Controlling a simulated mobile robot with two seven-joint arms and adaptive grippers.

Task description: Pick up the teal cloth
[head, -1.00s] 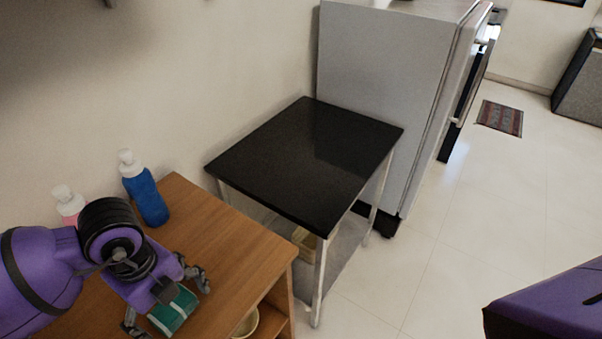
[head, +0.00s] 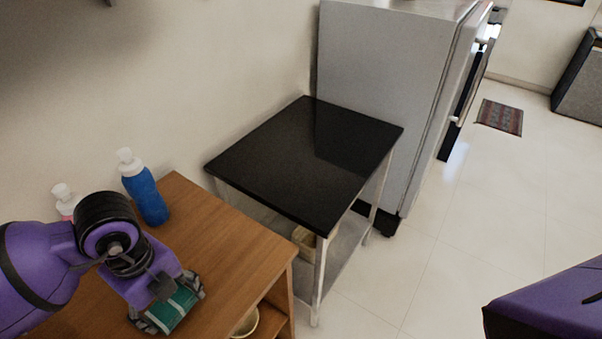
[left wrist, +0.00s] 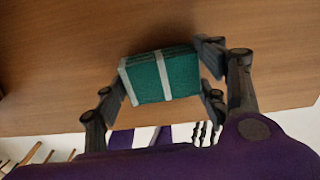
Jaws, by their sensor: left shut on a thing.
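The teal cloth (head: 174,309) is a folded block with pale stripes, low at the left in the head view, at the wooden table. My left gripper (head: 168,304) is shut on it, with a finger at each side. In the left wrist view the cloth (left wrist: 163,77) sits between the two fingers of my left gripper (left wrist: 163,85), against the brown wood surface. I cannot tell whether it still touches the table. My right gripper does not show; only a purple part of mine is at the lower right of the head view.
A blue bottle (head: 146,189) and a pink bottle (head: 67,204), both with white tops, stand at the back of the wooden table (head: 225,237). A black-topped table (head: 309,158) stands beyond it, next to a grey fridge (head: 380,95). A bowl (head: 246,323) sits on the lower shelf.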

